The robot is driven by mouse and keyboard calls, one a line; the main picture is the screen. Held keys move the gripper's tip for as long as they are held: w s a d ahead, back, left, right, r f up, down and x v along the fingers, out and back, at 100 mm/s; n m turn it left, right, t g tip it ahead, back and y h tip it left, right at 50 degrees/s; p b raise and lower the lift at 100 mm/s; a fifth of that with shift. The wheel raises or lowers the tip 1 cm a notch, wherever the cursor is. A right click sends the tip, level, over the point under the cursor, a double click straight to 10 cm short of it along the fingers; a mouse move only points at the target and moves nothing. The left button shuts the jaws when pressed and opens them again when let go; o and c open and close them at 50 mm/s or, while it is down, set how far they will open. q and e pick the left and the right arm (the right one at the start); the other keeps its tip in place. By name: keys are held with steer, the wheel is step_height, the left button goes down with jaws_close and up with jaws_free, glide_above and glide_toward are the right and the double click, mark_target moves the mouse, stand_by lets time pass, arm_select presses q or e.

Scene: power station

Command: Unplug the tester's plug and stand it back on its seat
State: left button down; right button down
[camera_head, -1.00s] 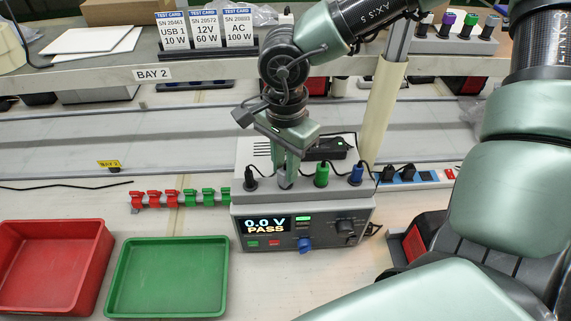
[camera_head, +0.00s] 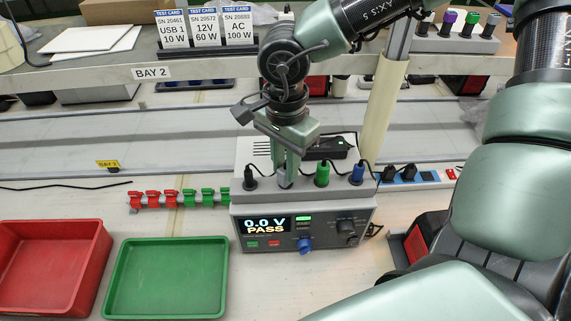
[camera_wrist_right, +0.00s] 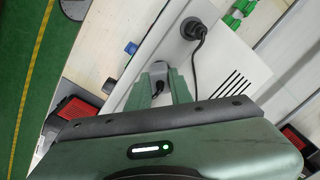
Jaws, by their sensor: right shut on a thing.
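The tester (camera_head: 303,228) is a grey box on the bench, and its display reads 0.0 V PASS. On its top deck stand a black plug (camera_head: 250,182), a green plug (camera_head: 322,175) and a blue plug (camera_head: 357,175) with cables. Between the black and green ones my right gripper (camera_head: 286,172) points down, shut on a grey plug (camera_head: 284,183) that is low at the deck. In the right wrist view the fingers (camera_wrist_right: 160,92) close around this grey plug (camera_wrist_right: 158,74), mostly hidden. The black plug (camera_wrist_right: 193,29) stands beside it. My left gripper is out of view.
A red bin (camera_head: 52,262) and a green bin (camera_head: 166,278) lie left of the tester. Red and green clips (camera_head: 180,198) line up behind them. A power strip (camera_head: 415,177) with black plugs is at the right. A shelf (camera_head: 200,72) with test cards spans the back.

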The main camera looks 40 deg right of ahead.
steer(key=shift+f, duration=0.1)
stand_by(0.5)
steer(key=c, duration=1.2)
jaws_free()
step_height(320, 180, up, 8)
steer(key=shift+f+b, duration=0.1)
steer(key=shift+b, duration=0.6)
